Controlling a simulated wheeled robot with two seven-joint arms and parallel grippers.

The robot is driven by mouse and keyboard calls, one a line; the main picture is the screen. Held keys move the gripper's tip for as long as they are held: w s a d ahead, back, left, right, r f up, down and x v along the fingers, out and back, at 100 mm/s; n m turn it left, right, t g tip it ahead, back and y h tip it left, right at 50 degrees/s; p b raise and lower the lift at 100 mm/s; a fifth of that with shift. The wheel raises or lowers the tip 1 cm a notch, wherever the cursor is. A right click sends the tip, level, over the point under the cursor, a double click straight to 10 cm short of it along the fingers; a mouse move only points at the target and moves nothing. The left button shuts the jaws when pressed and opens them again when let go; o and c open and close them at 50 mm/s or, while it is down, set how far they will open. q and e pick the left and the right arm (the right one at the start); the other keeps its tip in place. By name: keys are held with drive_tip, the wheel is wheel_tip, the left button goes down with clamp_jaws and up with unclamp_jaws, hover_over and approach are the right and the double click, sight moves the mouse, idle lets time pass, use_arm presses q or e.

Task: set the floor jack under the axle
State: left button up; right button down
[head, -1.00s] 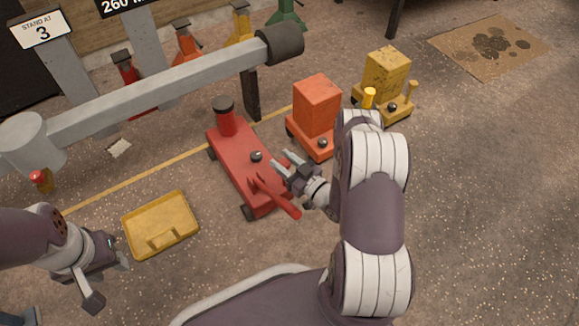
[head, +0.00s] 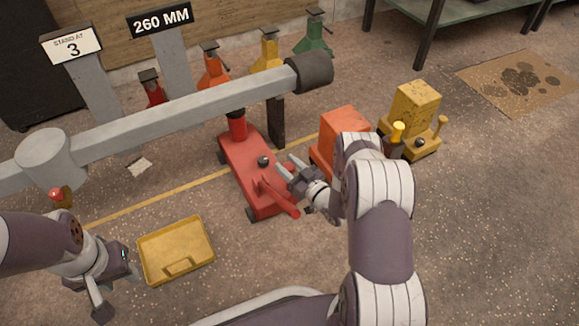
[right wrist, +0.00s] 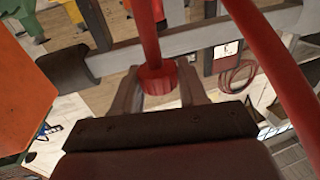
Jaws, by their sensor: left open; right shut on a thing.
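The red floor jack (head: 255,183) stands on the floor. The front part, with its red lift post (head: 237,127), reaches beneath the grey axle (head: 180,112) as seen from my head. My left gripper (head: 112,285) is open and empty at the lower left.
A yellow tray (head: 176,250) lies left of the jack. An orange jack (head: 343,130) and a yellow jack (head: 412,115) stand to its right. Several coloured stands, including a green one (head: 314,40), line the back. An oily mat (head: 523,80) lies far right.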

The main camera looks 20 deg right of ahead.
drive_tip(key=c, duration=0.7)
unclamp_jaws()
drive_tip(key=shift+w, duration=0.25)
drive_tip(key=shift+c, duration=0.2)
drive_tip(key=shift+s, duration=0.15)
drive_tip(key=p+v, duration=0.6)
drive_tip(key=v, duration=0.6)
drive_tip(key=shift+s+d, duration=0.15)
drive_tip(key=shift+s, duration=0.05)
